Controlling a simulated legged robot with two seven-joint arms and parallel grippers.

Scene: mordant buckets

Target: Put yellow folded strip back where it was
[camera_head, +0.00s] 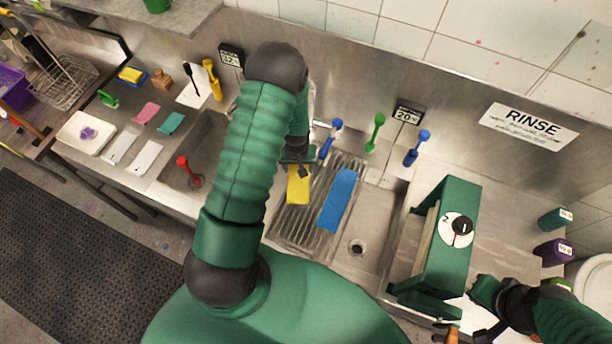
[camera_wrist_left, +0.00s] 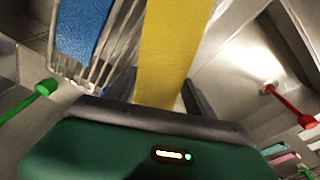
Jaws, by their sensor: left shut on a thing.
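The yellow folded strip (camera_head: 298,186) hangs from my left gripper (camera_head: 297,166), at the left part of the ribbed metal rack (camera_head: 279,231). My left gripper is shut on it. In the left wrist view the strip (camera_wrist_left: 172,50) runs up from between the fingers. I cannot tell whether the strip touches the rack. A blue strip (camera_head: 338,198) lies on the rack to its right, with a gap between. My right gripper (camera_head: 485,327) is at the lower right near the green press; its fingers are too unclear to judge.
A sink basin with a red-handled tool (camera_head: 188,170) is on the left. Another basin with a drain (camera_head: 357,247) is right of the rack. Blue (camera_head: 417,148) and green (camera_head: 374,133) tools stand behind. The green press (camera_head: 444,237) stands right of the basin.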

